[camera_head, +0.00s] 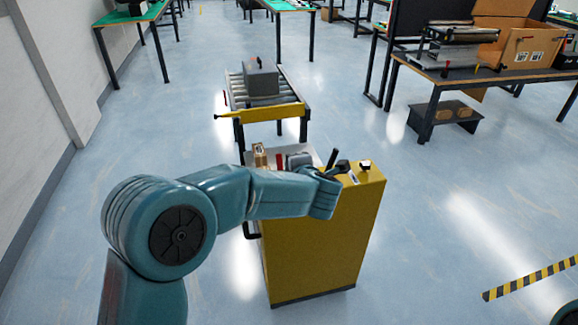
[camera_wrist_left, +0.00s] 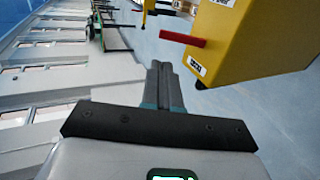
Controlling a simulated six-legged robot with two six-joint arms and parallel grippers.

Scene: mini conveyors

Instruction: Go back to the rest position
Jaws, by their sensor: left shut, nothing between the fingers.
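My left arm comes in from the left in the head view and stretches to the right in front of the yellow cabinet (camera_head: 325,240). My left gripper (camera_head: 334,162) is at the cabinet's top edge in that view; whether it touches cannot be told. In the left wrist view the two grey fingers of my left gripper (camera_wrist_left: 163,72) lie together, with nothing between them. The yellow body (camera_wrist_left: 265,40) with a red bar (camera_wrist_left: 183,39) is to the right of the fingers, apart from them. My right gripper is not in view.
Behind the cabinet is a tray with small items, then a roller conveyor (camera_head: 236,93) carrying a grey box (camera_head: 261,79). A workbench (camera_head: 467,77) with a cardboard box (camera_head: 510,42) stands at the back right. A wall runs along the left. Open floor (camera_head: 440,200) lies right.

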